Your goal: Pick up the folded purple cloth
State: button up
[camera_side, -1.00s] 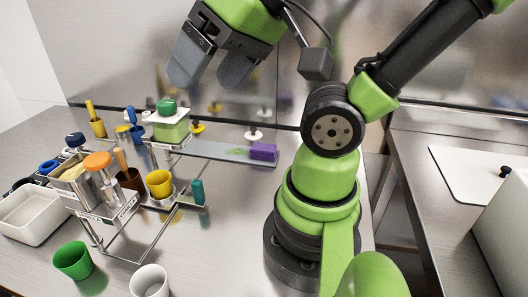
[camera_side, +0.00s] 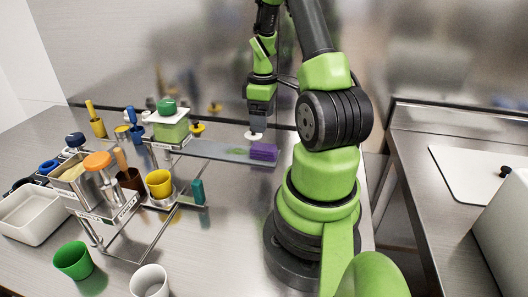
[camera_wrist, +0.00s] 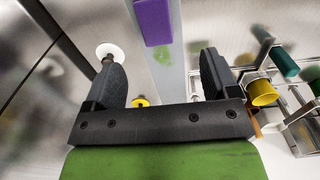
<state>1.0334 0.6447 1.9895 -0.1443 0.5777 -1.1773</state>
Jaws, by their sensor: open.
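The folded purple cloth (camera_side: 263,152) is a small block on the right end of the long grey shelf strip (camera_side: 222,151). In the wrist view the cloth (camera_wrist: 152,20) is at the top edge, cut off by it, beyond the fingertips and roughly in line with the gap between them. My gripper (camera_side: 259,120) points down behind the cloth in the side view, apart from it. In the wrist view my gripper (camera_wrist: 162,75) is open, its two dark fingers wide apart with nothing held between them.
A white disc (camera_wrist: 111,49) lies close to the left finger in the wrist view. A yellow cup (camera_side: 159,184), a teal block (camera_side: 198,191) and a green-lidded container (camera_side: 170,125) stand on the rack to the left. Green (camera_side: 73,261) and white cups (camera_side: 149,282) stand in front.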

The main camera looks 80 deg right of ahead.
send_over(264, 147)
jog(key=f, duration=0.4)
jog(key=shift+s+a+f, duration=0.15)
jog(key=shift+a+f, duration=0.1)
jog(key=shift+f, duration=0.1)
jog(key=shift+d+f, duration=0.15)
jog(key=shift+f, duration=1.3)
jog(key=shift+d+f, duration=0.1)
jog(key=shift+f, duration=1.3)
jog(key=c, duration=1)
jog(key=shift+r, duration=0.1)
notch_tip(264, 147, up, 10)
jog(key=shift+f, duration=0.1)
